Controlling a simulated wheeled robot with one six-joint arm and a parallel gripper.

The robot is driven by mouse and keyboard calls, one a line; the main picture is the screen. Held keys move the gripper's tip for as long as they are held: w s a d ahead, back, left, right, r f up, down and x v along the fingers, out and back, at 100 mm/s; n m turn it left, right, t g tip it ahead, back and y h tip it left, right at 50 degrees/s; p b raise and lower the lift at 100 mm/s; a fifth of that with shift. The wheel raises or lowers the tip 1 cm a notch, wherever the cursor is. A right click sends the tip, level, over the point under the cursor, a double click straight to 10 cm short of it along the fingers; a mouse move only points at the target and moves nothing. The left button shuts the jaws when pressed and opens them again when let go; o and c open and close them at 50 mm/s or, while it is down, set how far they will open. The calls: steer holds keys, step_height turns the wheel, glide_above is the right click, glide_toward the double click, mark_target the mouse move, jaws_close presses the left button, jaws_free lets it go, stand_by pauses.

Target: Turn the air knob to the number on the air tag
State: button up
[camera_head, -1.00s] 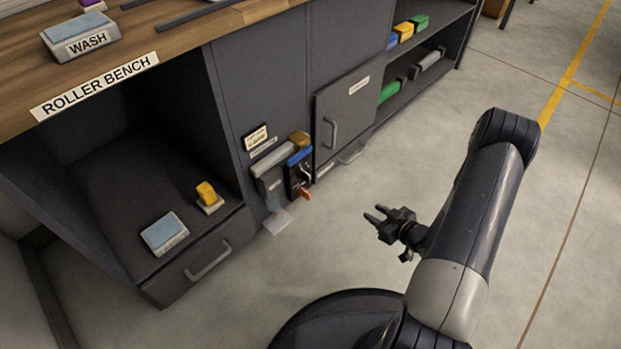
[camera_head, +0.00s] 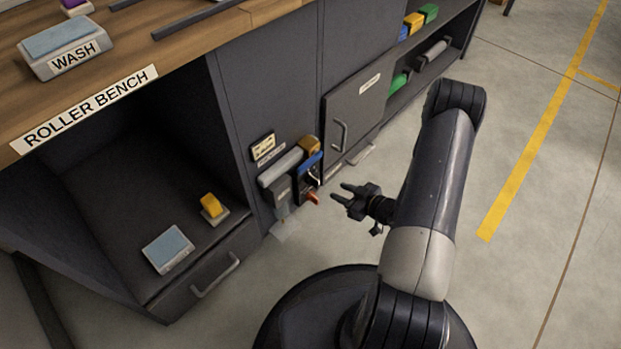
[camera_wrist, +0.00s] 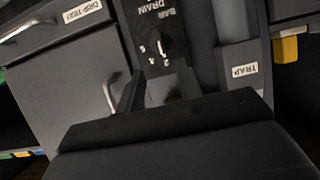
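A dark panel (camera_wrist: 150,25) fills the upper middle of the wrist view, upside down, with the words BAR and DRAIN. A small dark knob (camera_wrist: 164,46) with a light pointer sits on it among small numbers; its exact setting is too small to tell. In the head view the blue-topped unit (camera_head: 309,166) stands on the bench front, with an orange lever (camera_head: 313,198) below. A cream tag (camera_head: 263,147) is fixed above and left of it; its writing is not readable. My gripper (camera_head: 338,191) is open and empty, a short way right of the unit, not touching it.
A grey box labelled TRAP (camera_wrist: 240,68) stands beside the panel. A drip tray drawer (camera_wrist: 80,15) and a door with a handle (camera_head: 340,135) are on the other side. An open bench bay holds a yellow block (camera_head: 211,205). Floor before the bench is clear.

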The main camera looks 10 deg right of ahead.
mark_target(319, 183)
steer(key=b+x, duration=0.3)
steer(key=x, duration=0.5)
steer(key=shift+w+a+f, duration=0.15)
steer(key=shift+a+f, duration=0.05)
steer(key=shift+w+a+f, duration=0.15)
steer(key=shift+w+a, duration=0.25)
steer(key=shift+w, duration=0.2)
jaws_close()
